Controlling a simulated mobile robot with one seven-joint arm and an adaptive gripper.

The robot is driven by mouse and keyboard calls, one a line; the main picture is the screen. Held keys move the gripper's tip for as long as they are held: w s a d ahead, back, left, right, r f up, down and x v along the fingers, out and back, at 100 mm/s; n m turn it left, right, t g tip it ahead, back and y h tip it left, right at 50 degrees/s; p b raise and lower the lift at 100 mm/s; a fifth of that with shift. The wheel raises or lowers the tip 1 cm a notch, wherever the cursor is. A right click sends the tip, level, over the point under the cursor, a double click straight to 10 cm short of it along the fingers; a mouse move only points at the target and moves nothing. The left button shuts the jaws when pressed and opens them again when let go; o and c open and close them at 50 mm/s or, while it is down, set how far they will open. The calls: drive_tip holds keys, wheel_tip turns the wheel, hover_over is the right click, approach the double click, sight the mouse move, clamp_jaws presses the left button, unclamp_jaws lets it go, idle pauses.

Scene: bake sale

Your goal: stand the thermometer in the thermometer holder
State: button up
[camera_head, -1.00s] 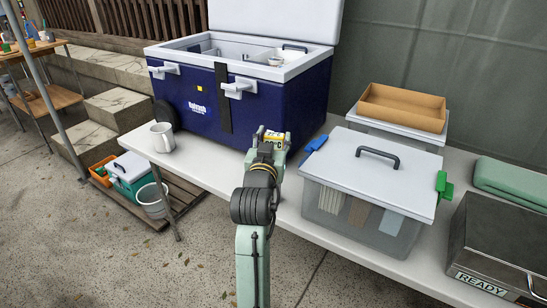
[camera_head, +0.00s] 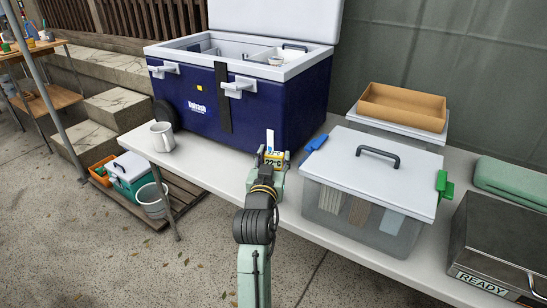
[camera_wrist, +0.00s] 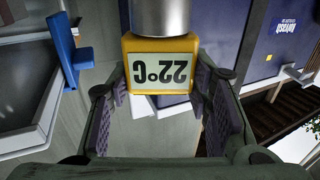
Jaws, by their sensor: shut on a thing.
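The thermometer (camera_head: 274,158) has a yellow head with a display reading 22°C. My gripper (camera_head: 270,165) is shut on the yellow head, above the white table near the front of the blue cooler. In the wrist view the thermometer's head (camera_wrist: 160,70) sits between the two fingers of my gripper (camera_wrist: 165,110). The display looks upside down there, and a silver cylinder (camera_wrist: 163,16) meets the head at the picture's top. A narrow white upright piece (camera_head: 270,140) shows just behind the head; I cannot tell if it belongs to the thermometer holder. The holder is not clearly visible.
The open blue cooler (camera_head: 270,108) stands behind my gripper. A clear lidded box (camera_head: 345,210) with blue and green clips is close on the right. A white mug (camera_head: 162,137) is at the table's left end. Bare white table (camera_head: 210,165) lies between.

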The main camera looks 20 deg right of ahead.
drive_tip(key=o, duration=1.1)
drive_tip(key=shift+r+p, duration=0.3)
drive_tip(key=shift+r, duration=0.05)
drive_tip(key=shift+p+v, duration=0.75)
drive_tip(key=shift+v, duration=5.3)
drive_tip(key=shift+r, duration=0.1)
